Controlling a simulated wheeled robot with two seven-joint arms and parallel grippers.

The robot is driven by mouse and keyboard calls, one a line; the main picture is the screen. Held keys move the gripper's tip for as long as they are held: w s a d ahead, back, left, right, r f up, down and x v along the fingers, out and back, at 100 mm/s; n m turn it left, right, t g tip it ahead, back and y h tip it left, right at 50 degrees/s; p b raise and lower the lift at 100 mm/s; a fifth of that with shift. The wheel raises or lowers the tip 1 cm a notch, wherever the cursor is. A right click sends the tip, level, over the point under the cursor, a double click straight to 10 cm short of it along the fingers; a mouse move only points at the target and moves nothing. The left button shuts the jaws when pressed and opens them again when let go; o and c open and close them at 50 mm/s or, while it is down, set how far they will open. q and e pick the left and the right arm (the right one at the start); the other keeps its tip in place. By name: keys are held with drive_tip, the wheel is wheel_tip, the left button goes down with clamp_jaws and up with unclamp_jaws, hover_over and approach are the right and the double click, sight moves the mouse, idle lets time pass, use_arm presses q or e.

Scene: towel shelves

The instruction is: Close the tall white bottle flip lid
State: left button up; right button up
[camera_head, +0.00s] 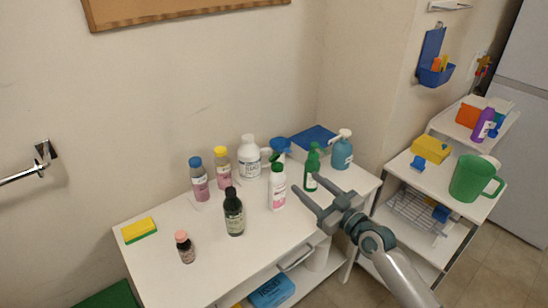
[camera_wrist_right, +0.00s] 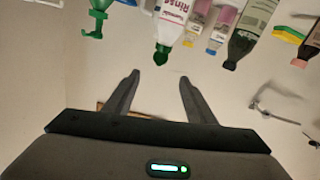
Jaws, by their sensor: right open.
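The tall white bottle (camera_head: 278,190) with a pink label stands upright near the middle of the white shelf top. Its green lid (camera_head: 275,158) appears tilted up, though the small size leaves its exact angle unclear. In the right wrist view the scene is upside down; the white bottle (camera_wrist_right: 172,22) hangs from the top edge with its green lid (camera_wrist_right: 161,54) just beyond the fingertips. My right gripper (camera_head: 304,182) is open and empty, just right of the bottle, fingers pointing at it, apart from the lid. My left gripper is not in view.
A green bottle (camera_head: 312,168) and a teal pump bottle (camera_head: 342,154) stand close on the right. A white jug (camera_head: 248,157), a dark bottle (camera_head: 233,214) and two pink bottles stand left. A sponge (camera_head: 139,230) lies at far left.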

drive_tip(key=shift+w+a, duration=0.1)
drive_tip(key=shift+w, duration=0.05)
drive_tip(key=p, duration=0.2)
approach(276, 158)
drive_tip(key=x, duration=0.2)
drive_tip(key=b+x, duration=0.1)
drive_tip(key=x, duration=0.6)
drive_tip(key=shift+w+a+b, duration=0.15)
drive_tip(key=shift+a+b, duration=0.1)
drive_tip(key=shift+b, duration=0.15)
drive_tip(key=shift+w+a, duration=0.3)
drive_tip(key=shift+w, duration=0.2)
